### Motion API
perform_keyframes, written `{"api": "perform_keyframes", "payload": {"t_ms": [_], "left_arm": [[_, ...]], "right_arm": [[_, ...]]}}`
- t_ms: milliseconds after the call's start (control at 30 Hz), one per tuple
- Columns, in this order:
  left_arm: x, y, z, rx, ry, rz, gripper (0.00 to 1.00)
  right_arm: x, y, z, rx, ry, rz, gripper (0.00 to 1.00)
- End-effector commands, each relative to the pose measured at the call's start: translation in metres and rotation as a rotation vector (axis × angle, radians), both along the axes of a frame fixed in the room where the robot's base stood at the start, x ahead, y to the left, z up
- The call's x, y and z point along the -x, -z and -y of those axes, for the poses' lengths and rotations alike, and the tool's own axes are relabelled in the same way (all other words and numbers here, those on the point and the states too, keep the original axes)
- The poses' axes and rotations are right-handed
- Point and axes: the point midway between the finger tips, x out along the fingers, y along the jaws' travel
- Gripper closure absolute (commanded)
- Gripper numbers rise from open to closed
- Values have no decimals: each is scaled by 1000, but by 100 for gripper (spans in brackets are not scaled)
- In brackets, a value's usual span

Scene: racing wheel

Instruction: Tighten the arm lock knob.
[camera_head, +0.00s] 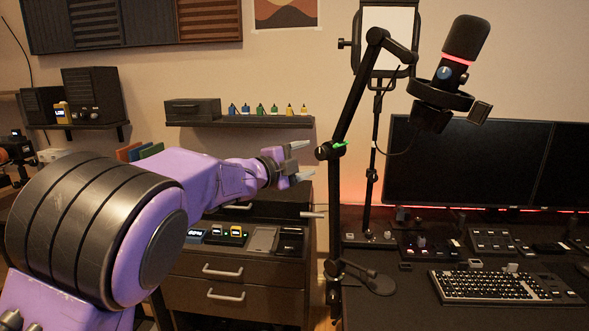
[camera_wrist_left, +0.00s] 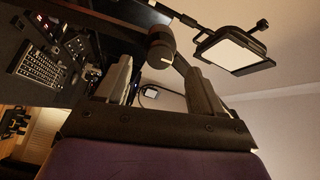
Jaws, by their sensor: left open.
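The black microphone boom arm (camera_head: 350,100) rises from the desk edge and carries the microphone (camera_head: 463,45). The arm lock knob (camera_head: 321,152) is a small dark knob on the left side of the boom's middle joint, near a green mark. In the left wrist view the knob (camera_wrist_left: 160,47) is a dark cylinder with a pale line, seen beyond and between the fingertips. My left gripper (camera_head: 303,161) is open and empty, just left of the knob, with its fingers pointing at it. Its two fingers also show in the left wrist view (camera_wrist_left: 158,68). My right gripper is not in view.
A panel light (camera_head: 386,40) on a stand is behind the boom. Monitors (camera_head: 465,165) and a keyboard (camera_head: 495,286) are at the right. A drawer cabinet (camera_head: 235,270) stands below my left arm. A shelf with small bottles (camera_head: 270,121) is behind the gripper.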

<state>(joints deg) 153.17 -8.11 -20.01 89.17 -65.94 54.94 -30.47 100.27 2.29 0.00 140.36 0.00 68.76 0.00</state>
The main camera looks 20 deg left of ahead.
Motion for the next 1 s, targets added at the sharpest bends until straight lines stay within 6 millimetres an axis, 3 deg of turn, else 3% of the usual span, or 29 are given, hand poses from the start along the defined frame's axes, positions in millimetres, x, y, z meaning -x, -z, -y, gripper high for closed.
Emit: {"api": "perform_keyframes", "payload": {"t_ms": [100,300,767,867,933,967,1000], "left_arm": [[26,3,-10,-1,-1,1,33],[47,1,-19,-2,0,-1,33],[48,1,-19,1,0,-3,33],[48,-4,-22,129,-11,-12,33],[52,10,-29,384,-55,-42,33],[53,34,-33,532,-87,-80,33],[54,72,-38,688,-136,-136,33]], "right_arm": [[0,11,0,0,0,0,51],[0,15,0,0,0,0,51],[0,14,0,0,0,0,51],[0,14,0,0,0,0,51],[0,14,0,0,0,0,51],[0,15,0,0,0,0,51],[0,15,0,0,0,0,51]]}}
